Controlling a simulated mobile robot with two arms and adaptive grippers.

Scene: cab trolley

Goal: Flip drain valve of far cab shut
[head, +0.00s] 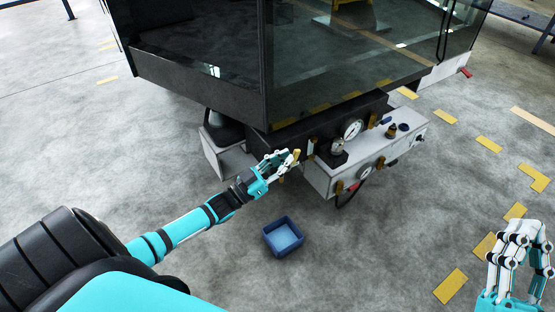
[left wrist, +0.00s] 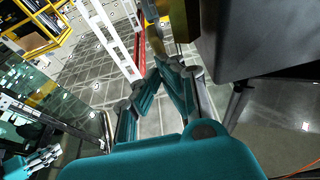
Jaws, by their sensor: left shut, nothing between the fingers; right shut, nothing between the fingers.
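A dark glass-walled cab (head: 265,85) fills the top of the head view. Under it is a pale valve panel (head: 400,150) with several brass-yellow handles. One yellow handle (head: 296,155) is right at the fingertips of my left gripper (head: 289,159). A yellow piece also shows just beyond the fingertips in the left wrist view (left wrist: 151,28); I cannot tell if they touch it. My left gripper is shut with nothing held. I cannot tell which handle is the drain valve. My right gripper (head: 520,240) is shut and empty over the floor at the right, away from the panel.
A round gauge (head: 352,128) and fittings stand on the panel top. A red handle (head: 465,72) shows at the cab's right. Yellow floor markings (head: 450,286) lie right; surrounding concrete is clear.

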